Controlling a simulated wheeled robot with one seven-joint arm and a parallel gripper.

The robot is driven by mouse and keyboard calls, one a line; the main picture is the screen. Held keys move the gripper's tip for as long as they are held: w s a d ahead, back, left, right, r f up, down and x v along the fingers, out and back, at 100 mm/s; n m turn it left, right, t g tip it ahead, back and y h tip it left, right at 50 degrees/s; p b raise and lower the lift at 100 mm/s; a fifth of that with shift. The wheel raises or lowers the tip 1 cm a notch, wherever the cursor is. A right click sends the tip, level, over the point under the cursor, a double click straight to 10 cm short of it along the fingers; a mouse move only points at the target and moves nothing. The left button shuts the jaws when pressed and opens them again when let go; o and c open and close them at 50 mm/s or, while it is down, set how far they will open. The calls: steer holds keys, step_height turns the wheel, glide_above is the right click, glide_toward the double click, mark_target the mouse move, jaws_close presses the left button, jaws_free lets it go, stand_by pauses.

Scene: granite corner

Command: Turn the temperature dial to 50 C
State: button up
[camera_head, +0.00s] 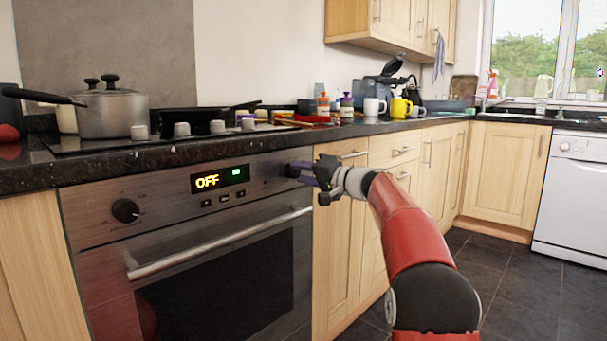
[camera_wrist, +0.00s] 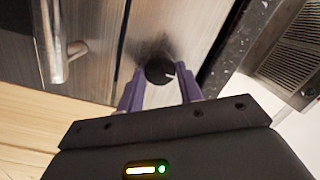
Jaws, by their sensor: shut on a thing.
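The oven's display (camera_head: 219,179) reads "OFF" in yellow, with a small green light beside it. The temperature dial is taken to be the black knob at the right end of the oven panel; in the wrist view this dial (camera_wrist: 159,71) is round and black with a pale mark pointing right. My gripper (camera_head: 303,171) is at that knob, and in the wrist view its purple fingers (camera_wrist: 160,95) stand on either side of the dial, shut on it. In the head view the fingers largely hide the dial.
A second black knob (camera_head: 125,211) sits on the panel's left. The oven handle (camera_head: 220,243) sticks out below the panel. A pot (camera_head: 112,110) stands on the hob above. The granite worktop edge (camera_head: 180,154) overhangs the panel. The floor at right is clear.

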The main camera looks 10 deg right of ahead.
steer(key=m, duration=0.5)
steer(key=shift+f+t+p, duration=0.1)
steer(key=shift+t+p, duration=0.2)
steer(key=m+t, duration=0.1)
steer(key=m, duration=0.6)
steer(key=shift+a+f+p, duration=0.1)
steer(key=shift+p, duration=0.3)
steer(key=o, duration=1)
steer(key=shift+s, duration=0.1)
steer(key=b+v, duration=0.1)
steer(key=v, duration=0.6)
steer(key=shift+s+d, duration=0.25)
steer(key=shift+d, duration=0.05)
steer(key=shift+a, duration=0.1)
